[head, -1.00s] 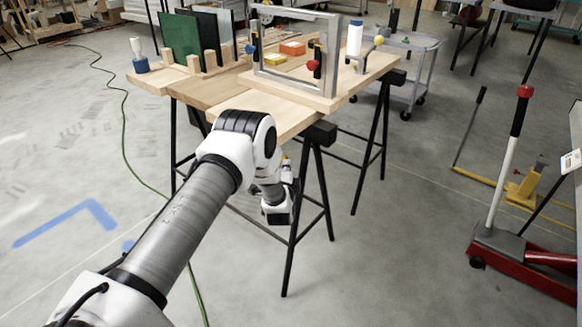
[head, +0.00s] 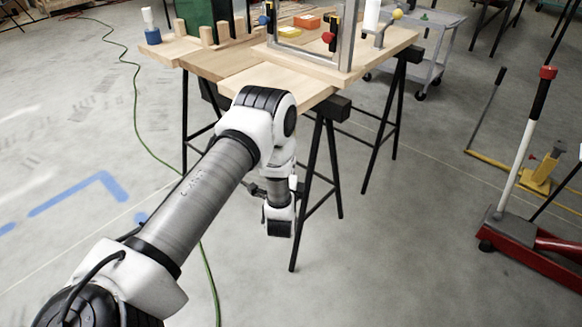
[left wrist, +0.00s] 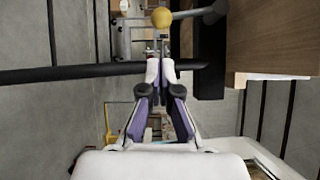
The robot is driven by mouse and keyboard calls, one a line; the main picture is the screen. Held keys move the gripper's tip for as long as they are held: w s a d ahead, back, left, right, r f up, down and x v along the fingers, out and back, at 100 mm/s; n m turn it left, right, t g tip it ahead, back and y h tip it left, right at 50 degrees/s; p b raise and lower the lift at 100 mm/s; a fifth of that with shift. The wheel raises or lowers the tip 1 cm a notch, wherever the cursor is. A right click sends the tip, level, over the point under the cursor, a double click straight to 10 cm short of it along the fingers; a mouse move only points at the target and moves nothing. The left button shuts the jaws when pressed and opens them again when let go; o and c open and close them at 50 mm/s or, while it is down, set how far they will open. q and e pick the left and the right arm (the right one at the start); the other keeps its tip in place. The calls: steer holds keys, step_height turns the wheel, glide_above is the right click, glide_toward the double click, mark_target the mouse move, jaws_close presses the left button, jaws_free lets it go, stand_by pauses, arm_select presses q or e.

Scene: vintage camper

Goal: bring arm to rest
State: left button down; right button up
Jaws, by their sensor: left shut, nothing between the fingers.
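My left arm (head: 205,190) reaches in from the lower left of the head view and bends down in front of the wooden worktable (head: 275,84). My left gripper (left wrist: 161,68) shows in the left wrist view, its two fingers together with nothing between them. In the head view the fingers are too small and hidden by the wrist to make out. A yellow ball (left wrist: 162,17) shows beyond the fingertips in the left wrist view. My right gripper is in neither view.
Black trestle legs (head: 305,195) stand close beside my left wrist. The table carries a grey frame (head: 347,40), boards in a rack and small blocks. A red floor jack (head: 520,240) stands at the right. Open concrete floor lies left and in front.

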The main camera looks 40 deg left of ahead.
arm_select(q)
steer(key=s+d+f+n+g+h, duration=0.2)
steer(key=s+d+f+g+h, duration=0.5)
steer(key=s+d+f, duration=0.75)
steer(key=s+d+f+n+g+h, duration=0.15)
steer(key=s+n+g, duration=0.3)
steer(key=s, duration=0.65)
steer(key=s+d+r+n+g+h, duration=0.15)
steer(key=s+n+g, duration=0.35)
steer(key=s, duration=0.6)
step_height(320, 180, up, 18)
steer(key=n+y+p, duration=0.1)
steer(key=p, duration=1.7)
steer(key=shift+s+d+f+p, duration=0.15)
steer(key=shift+f+p, duration=0.05)
steer(key=shift+p, duration=0.15)
steer(key=shift+n+t, duration=0.25)
